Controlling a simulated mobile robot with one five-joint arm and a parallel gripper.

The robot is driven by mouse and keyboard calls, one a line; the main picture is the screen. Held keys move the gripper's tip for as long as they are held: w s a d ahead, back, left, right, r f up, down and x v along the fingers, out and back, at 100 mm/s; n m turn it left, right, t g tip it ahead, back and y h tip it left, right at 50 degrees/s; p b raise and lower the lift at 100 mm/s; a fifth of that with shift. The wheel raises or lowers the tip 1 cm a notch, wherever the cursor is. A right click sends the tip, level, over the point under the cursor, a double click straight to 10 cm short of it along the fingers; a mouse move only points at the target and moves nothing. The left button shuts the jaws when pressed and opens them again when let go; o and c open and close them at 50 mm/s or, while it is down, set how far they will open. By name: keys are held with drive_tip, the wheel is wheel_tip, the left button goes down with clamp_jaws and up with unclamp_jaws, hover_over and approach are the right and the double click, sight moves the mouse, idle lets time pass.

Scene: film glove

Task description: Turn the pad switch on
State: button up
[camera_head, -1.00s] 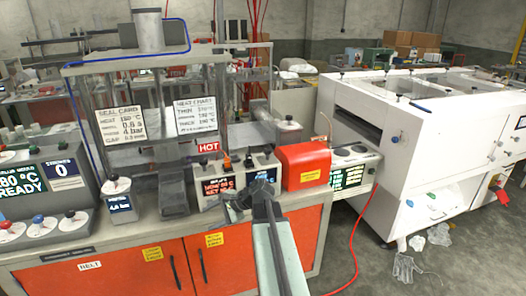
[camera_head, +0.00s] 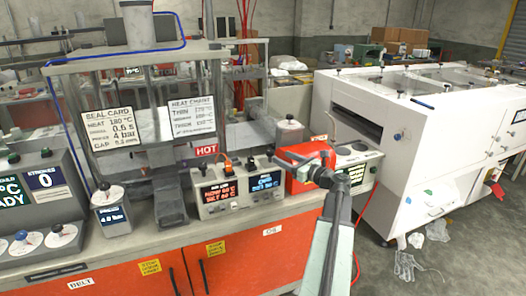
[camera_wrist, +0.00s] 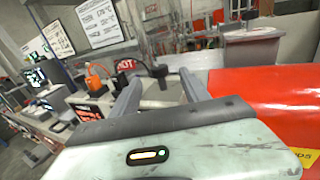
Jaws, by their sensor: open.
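A grey control box (camera_head: 238,187) with red and blue displays stands on the bench. An orange switch-like part (camera_head: 228,165) and a black knob-like part (camera_head: 250,162) stand on its top. In the wrist view the orange part (camera_wrist: 97,80) is left of my fingers and the black part (camera_wrist: 152,70) shows between them. No label names the pad switch, so I cannot tell which part it is. My gripper (camera_head: 292,164) is open and empty, right of the control box and in front of the red box, touching neither as far as I can tell.
The red box (camera_head: 298,183) stands right of the control box; it also fills the right of the wrist view (camera_wrist: 265,95). A HOT sign (camera_head: 206,150) stands behind. A press frame is at left. A white machine (camera_head: 420,150) stands right, across a floor gap.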

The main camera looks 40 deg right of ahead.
sight(273, 153)
drive_tip(key=w, duration=0.8)
drive_tip(key=shift+s, duration=0.1)
drive_tip(key=shift+a, duration=0.1)
clamp_jaws()
